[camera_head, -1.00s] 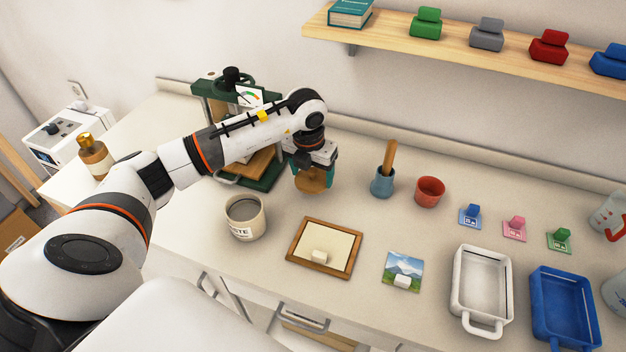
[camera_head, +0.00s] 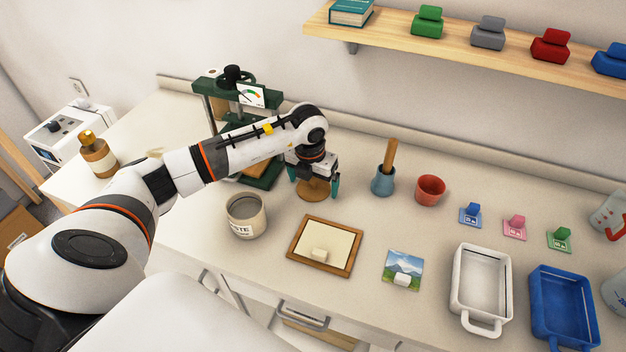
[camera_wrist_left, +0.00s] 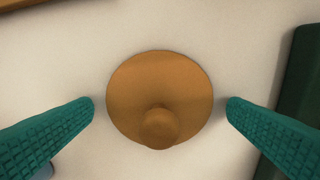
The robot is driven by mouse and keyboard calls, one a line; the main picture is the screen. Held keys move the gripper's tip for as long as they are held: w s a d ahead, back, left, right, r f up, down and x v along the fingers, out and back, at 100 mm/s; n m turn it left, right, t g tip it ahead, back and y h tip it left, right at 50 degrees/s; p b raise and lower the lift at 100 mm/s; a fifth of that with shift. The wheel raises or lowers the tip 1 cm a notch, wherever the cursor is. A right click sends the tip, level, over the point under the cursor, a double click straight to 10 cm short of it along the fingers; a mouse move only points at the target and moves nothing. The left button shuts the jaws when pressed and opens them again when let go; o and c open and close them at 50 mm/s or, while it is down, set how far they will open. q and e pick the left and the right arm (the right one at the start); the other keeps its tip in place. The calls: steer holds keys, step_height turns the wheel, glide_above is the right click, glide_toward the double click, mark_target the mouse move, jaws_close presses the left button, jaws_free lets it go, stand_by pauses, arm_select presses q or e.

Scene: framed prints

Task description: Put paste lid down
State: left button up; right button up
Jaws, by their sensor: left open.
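The paste lid (camera_head: 314,190) is a round wooden disc with a knob. It lies on the counter between the press and the blue cup, and it also shows in the left wrist view (camera_wrist_left: 160,92). My left gripper (camera_head: 316,187) is open around the lid, with a teal finger on each side; the wrist view shows its fingertips (camera_wrist_left: 161,104) apart from the rim. The paste pot (camera_head: 247,217) stands uncovered at the left, with grey content inside. My right gripper is not in view.
A green press (camera_head: 225,92) stands behind my left arm. A blue cup (camera_head: 383,183) with a wooden handle and a red cup (camera_head: 429,190) stand to the right. A wooden frame (camera_head: 290,248) and a landscape print (camera_head: 403,268) lie in front. White (camera_head: 455,280) and blue (camera_head: 540,300) trays are at right.

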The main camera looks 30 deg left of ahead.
mark_target(310, 192)
arm_select(q)
steer(key=shift+r, duration=0.15)
step_height(310, 192, up, 12)
steer(key=s+b, duration=0.1)
steer(key=shift+s+b, duration=0.2)
steer(key=shift+b, duration=0.2)
steer(key=shift+d, duration=0.1)
